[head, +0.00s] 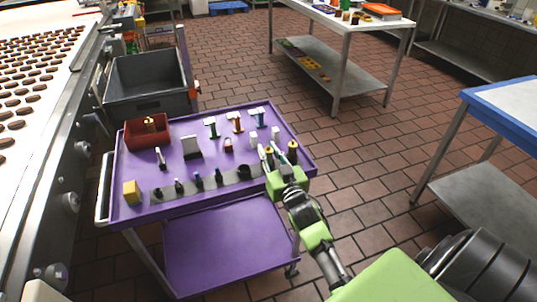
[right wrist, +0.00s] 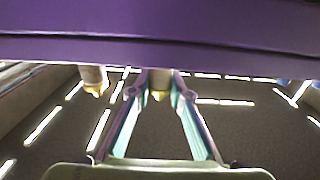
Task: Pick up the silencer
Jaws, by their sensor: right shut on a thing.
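My right gripper (head: 268,153) is over the right end of the purple cart top, its fingers closed around a small upright piece that I take for the silencer. A similar dark and gold cylinder (head: 292,152) stands just right of the gripper. I cannot tell whether the held piece is lifted. My left gripper is not in view.
The purple cart (head: 215,235) carries a red bin (head: 148,133), a grey strip with several small dark pieces, a yellow block (head: 132,192) and several small tools. A grey crate (head: 150,83) stands behind. A conveyor runs along the left. Tiled floor is free to the right.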

